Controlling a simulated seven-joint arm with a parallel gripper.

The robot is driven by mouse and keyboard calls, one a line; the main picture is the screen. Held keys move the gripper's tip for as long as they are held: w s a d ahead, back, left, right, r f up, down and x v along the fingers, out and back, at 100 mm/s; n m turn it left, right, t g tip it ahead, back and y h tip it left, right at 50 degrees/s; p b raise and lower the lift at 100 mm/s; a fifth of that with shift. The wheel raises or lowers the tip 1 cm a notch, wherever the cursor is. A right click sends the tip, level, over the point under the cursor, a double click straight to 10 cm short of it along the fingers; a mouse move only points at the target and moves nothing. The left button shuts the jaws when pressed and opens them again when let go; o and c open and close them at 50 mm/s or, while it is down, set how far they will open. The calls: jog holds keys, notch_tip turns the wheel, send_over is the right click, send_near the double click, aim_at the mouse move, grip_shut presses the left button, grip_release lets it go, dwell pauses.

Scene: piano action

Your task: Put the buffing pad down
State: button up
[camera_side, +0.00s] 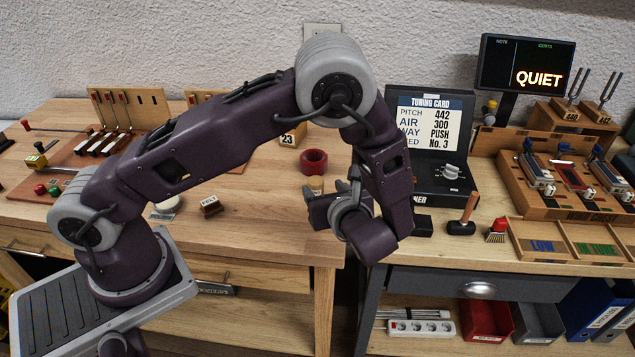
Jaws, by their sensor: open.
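My gripper (335,193) is open above the right edge of the left wooden bench, close to the gap between the two benches. I see nothing held in it, though its wrist hides part of the space between the fingers. I cannot tell for sure which thing is the buffing pad. A pale round pad-like disc (164,207) lies on the left bench, partly hidden behind my arm. A small brown block with white lettering (210,205) lies right of it. A small tan piece (316,184) shows just left of the fingers.
A red ring (314,161) and a block marked 23 (287,138) stand behind my gripper. On the right bench are a black case with a tuning card (431,125), a mallet (464,218), a red brush (496,231) and labelled trays (545,246). The left bench's front middle is clear.

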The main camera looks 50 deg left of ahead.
jog(key=shift+s+d+r, duration=0.2)
jog(key=shift+d+r, duration=0.05)
jog(key=shift+d, duration=0.3)
jog(key=s+a+r+n+g+h, duration=0.3)
jog(key=s+r+n+g+h, duration=0.2)
jog(key=s+r+n, duration=0.65)
jog(key=s+d+r+n+t+h, duration=0.5)
jog(key=s+r+n, duration=0.4)
jog(key=s+n, duration=0.2)
jog(key=shift+d+h, duration=0.5)
jog(key=shift+h, duration=0.7)
